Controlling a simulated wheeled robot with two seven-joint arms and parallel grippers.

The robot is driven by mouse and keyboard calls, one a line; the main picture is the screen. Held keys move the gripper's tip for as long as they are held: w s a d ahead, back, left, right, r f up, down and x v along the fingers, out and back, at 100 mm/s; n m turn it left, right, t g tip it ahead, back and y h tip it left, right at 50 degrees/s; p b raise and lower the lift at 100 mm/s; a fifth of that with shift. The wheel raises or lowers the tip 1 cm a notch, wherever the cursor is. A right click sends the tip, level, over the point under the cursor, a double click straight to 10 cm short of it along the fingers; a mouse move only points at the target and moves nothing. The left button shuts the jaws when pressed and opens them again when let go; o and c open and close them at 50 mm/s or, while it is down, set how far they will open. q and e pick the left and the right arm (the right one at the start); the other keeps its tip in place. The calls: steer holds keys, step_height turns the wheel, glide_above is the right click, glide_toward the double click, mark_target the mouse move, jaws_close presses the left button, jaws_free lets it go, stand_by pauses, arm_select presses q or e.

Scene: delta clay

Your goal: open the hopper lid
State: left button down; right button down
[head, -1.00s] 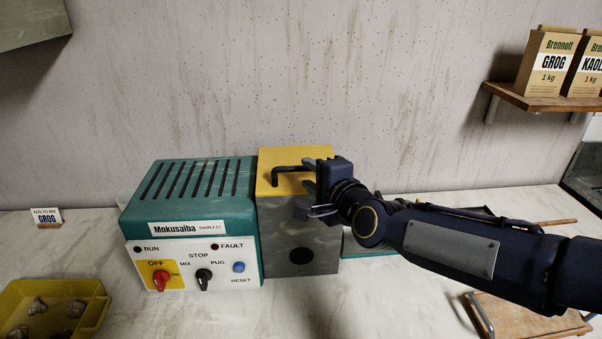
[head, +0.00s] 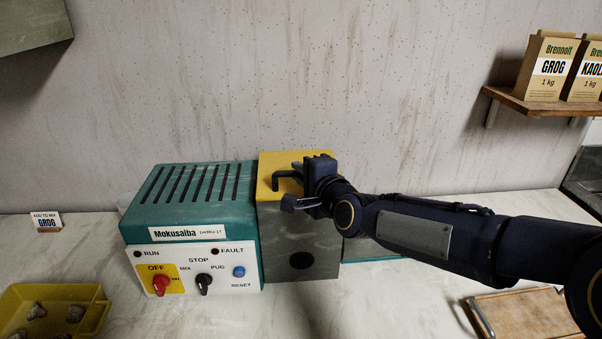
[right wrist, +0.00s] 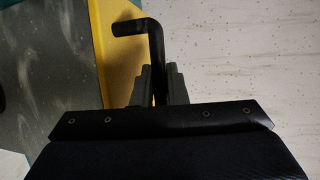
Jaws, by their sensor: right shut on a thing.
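The hopper lid (head: 278,162) is yellow and lies closed on top of the grey hopper box (head: 300,238). A black bent handle (head: 283,176) stands on the lid. My right gripper (head: 293,185) is at the handle, with its arm coming in from the right. In the right wrist view the fingers (right wrist: 160,84) are shut around one leg of the handle (right wrist: 155,40). The yellow lid (right wrist: 116,50) shows there beside the grey box side. Part of the handle is hidden behind the gripper in the head view. My left gripper is not in view.
The teal machine (head: 190,200) with its switch panel (head: 195,268) adjoins the hopper on the left. A yellow tray (head: 95,310) with lumps stands at front left. A wooden board (head: 530,318) lies at front right. A shelf (head: 545,104) holds bags at upper right.

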steer(key=shift+r+p, duration=0.35)
steer(key=shift+p, duration=0.1)
steer(key=r+p, duration=0.1)
steer(key=p, duration=0.1)
steer(key=w+r+g+p, duration=0.1)
steer(key=r+p, duration=0.1)
steer(key=p, duration=0.1)
steer(key=shift+w+r+m, duration=0.1)
steer(key=shift+r+m, duration=0.05)
steer(key=shift+m, duration=0.15)
steer(key=w+r+g+p, duration=0.1)
steer(key=w+r+p, duration=0.4)
steer(key=p, duration=0.4)
steer(key=shift+r+g+h, duration=0.3)
steer(key=shift+r+h, duration=0.1)
steer(key=shift+s, duration=0.1)
